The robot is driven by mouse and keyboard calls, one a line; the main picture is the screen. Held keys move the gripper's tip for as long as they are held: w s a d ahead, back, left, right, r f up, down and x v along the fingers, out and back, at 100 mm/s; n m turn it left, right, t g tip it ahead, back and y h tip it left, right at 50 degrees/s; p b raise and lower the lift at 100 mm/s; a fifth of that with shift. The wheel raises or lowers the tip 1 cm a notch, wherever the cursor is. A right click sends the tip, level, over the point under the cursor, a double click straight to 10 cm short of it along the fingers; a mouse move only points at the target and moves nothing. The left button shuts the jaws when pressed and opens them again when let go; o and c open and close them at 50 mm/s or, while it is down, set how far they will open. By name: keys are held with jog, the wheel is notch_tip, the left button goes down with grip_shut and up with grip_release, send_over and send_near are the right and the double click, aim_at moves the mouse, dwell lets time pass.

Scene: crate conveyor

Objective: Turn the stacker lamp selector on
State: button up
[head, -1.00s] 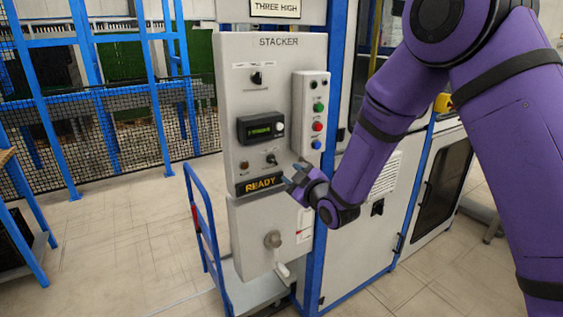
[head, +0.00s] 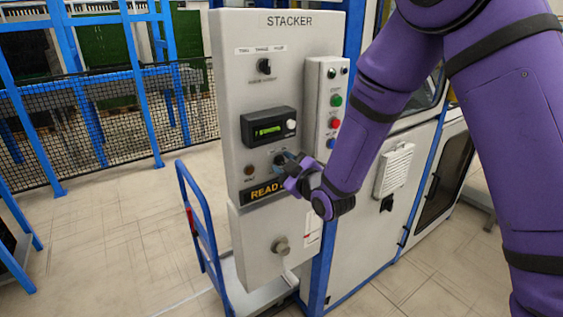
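The grey stacker panel (head: 230,120) stands upright at the picture's middle. A black selector knob (head: 264,66) sits near its top. A second, lower selector (head: 280,160) is just left of my gripper (head: 286,162) and partly hidden by it. The labels are too small to read, so I cannot tell for sure which is the lamp selector. My gripper's fingertips are at the lower selector; whether they touch or enclose it is unclear. The finger gap is too small to judge. A lit amber sign (head: 262,191) below is partly covered by my gripper.
A green-lit display (head: 267,128) is above the lower selector. A box of coloured push buttons (head: 329,105) stands out from the panel's right side, close to my gripper. A blue trolley handle (head: 202,220) is at lower left. Open floor lies farther left.

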grip_shut()
